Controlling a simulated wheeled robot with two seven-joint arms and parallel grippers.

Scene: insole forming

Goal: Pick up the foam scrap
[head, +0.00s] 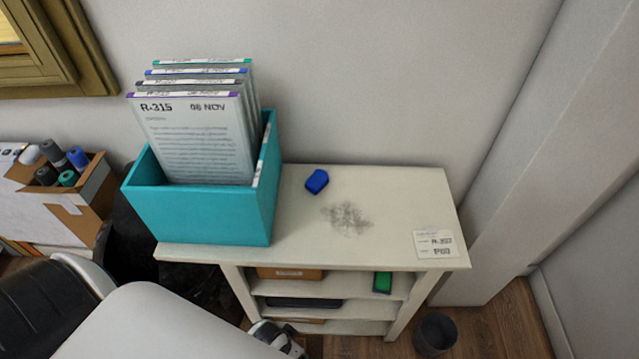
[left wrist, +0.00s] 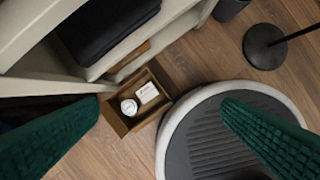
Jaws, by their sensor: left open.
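A small blue block (head: 317,181) lies on the top of the white shelf unit (head: 400,195), just right of the teal box. I cannot tell for sure whether it is the foam scrap; no other loose piece on the shelf top looks like one. My left gripper (left wrist: 160,103) shows in the left wrist view as two dark green ribbed fingers, wide apart with nothing between them. It is over the floor area beside the shelf, away from the blue block. My right gripper is not in view.
The teal box (head: 200,212) holds several upright document sleeves. A grey smudge (head: 347,218) and a white label card (head: 436,244) are on the shelf top. A cardboard box (left wrist: 128,122) with small white items sits near the shelf's foot. A dark bin (head: 435,333) stands at right.

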